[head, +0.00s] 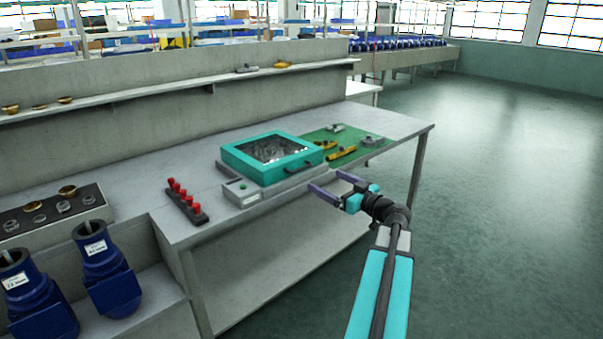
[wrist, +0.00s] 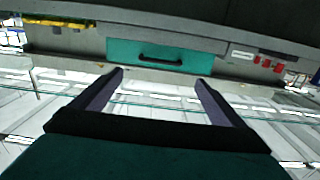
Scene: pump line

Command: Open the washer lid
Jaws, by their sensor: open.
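The washer (head: 243,168) is a teal box on a grey base on the workbench, and its lid is down. The lid is a teal frame around a clear window (head: 270,149), with a dark handle (head: 299,166) at its front right. In the wrist view the washer's teal front (wrist: 200,57) lies ahead, with the dark handle (wrist: 160,59) level across it. My gripper (head: 328,183) is open and empty, in front of the bench edge and apart from the handle. In the wrist view its fingers (wrist: 159,76) point toward the handle, one on each side of it.
A control box with a green button (head: 242,190) sits at the washer's front left. A rack of red pegs (head: 187,201) stands left of it. A green mat (head: 350,143) with yellow and grey tools lies to the right. Blue pumps (head: 106,268) stand lower left. The floor at right is clear.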

